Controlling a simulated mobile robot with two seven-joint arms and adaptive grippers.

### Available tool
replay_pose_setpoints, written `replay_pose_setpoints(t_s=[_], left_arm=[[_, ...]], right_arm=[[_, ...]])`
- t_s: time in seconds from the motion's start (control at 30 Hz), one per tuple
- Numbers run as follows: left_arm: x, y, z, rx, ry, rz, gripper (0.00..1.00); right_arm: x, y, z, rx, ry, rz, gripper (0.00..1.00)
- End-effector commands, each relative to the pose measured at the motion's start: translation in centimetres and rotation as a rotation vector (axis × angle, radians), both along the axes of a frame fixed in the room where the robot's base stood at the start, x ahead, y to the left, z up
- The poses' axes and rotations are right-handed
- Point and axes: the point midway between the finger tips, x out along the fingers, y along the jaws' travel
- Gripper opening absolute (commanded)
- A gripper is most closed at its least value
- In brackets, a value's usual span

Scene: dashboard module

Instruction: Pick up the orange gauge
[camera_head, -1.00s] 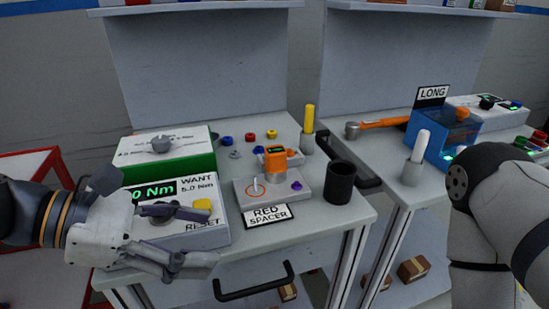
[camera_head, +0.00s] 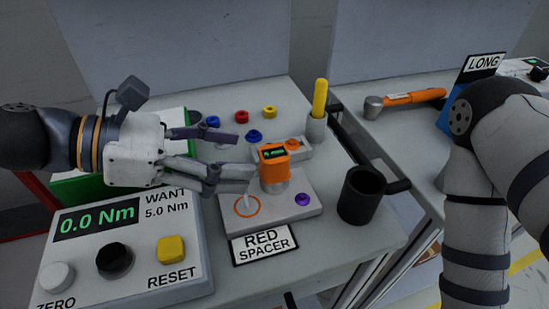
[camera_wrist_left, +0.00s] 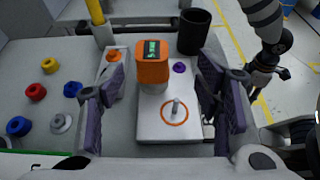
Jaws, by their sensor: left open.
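The orange gauge (camera_head: 274,163) has a dark screen with green digits and a silver lower body. It stands upright on a grey fixture block (camera_head: 290,212), behind a pin ringed by an orange circle. My left gripper (camera_head: 242,155) is open, with its fingers pointing right toward the gauge from its left side. In the left wrist view the gauge (camera_wrist_left: 153,62) stands beyond and between the two spread fingers (camera_wrist_left: 160,100). I see no contact. My right arm shows at the right edge of the head view, but its gripper is out of that view.
A torque display box (camera_head: 130,245) stands front left. A black cup (camera_head: 360,195) is right of the block, and a yellow-handled tool (camera_head: 320,98) stands behind it. Coloured spacers (camera_head: 242,117) lie behind. A RED SPACER label (camera_head: 265,246) lies in front.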

Motion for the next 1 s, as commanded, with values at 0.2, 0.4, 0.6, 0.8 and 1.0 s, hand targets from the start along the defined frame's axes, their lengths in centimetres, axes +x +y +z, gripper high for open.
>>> replay_pose_setpoints(t_s=[0.2, 0.4, 0.6, 0.8, 1.0], left_arm=[[0.9, -2.3, -1.6, 0.001, 0.011, -0.001, 0.58], [2.6, -5.4, -3.2, 0.002, 0.014, -0.002, 0.58], [2.9, -6.5, -2.9, 0.000, 0.001, 0.000, 0.58], [2.9, -6.5, -2.7, -0.001, -0.002, 0.001, 0.40], [2.9, -6.5, -2.8, 0.000, -0.001, 0.001, 0.04]], right_arm=[[-1.6, 0.0, -1.6, 0.001, 0.062, 0.000, 0.40], [-3.4, 0.0, -3.3, 0.000, 0.126, 0.000, 0.40], [-3.6, 0.0, -3.4, 0.000, 0.131, 0.000, 0.40], [-3.5, 0.0, -3.3, 0.000, 0.128, 0.001, 0.40], [-3.5, 0.0, -3.3, 0.000, 0.128, 0.001, 0.40]])
